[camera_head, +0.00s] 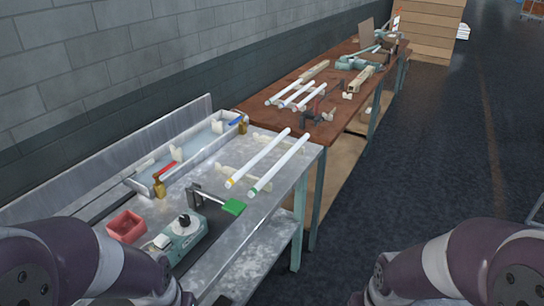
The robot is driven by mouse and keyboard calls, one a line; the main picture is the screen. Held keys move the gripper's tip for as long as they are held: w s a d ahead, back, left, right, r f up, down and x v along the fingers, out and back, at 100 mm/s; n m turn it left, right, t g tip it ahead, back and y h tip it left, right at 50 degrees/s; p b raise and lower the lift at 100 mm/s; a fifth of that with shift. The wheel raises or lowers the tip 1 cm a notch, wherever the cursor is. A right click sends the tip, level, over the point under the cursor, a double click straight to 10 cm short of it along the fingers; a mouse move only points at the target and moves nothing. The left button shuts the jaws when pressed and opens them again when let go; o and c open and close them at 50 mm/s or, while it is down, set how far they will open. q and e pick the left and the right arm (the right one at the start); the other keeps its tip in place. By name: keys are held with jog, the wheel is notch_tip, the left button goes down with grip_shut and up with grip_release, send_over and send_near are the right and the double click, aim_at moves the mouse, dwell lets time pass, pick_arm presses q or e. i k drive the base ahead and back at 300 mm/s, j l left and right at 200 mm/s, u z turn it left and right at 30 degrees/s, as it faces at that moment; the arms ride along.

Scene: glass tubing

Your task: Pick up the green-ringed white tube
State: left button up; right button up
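The green-ringed white tube (279,165) lies slanted on the metal bench, the nearer of two tubes to the bench's right edge. Its green ring is at its near end. A similar white tube with a yellow ring (257,160) lies parallel on its left. Both appear to rest on small pale supports (290,144). Both of my arms show at the bottom corners, well apart from the tubes. Neither gripper is in view.
A wooden bench (262,118) with more tubes stands behind. Open floor (440,150) lies right.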

aim_at(280, 164)
jog(key=i+l, duration=0.4)
jog(key=i, duration=0.15)
jog(key=i+l, duration=0.45)
jog(key=i+l+u, duration=1)
jog(key=l+u, duration=0.15)
jog(key=l, duration=0.2)
jog(key=i+l+u, duration=0.15)
jog(key=l+u, duration=0.15)
jog(key=l, duration=0.15)
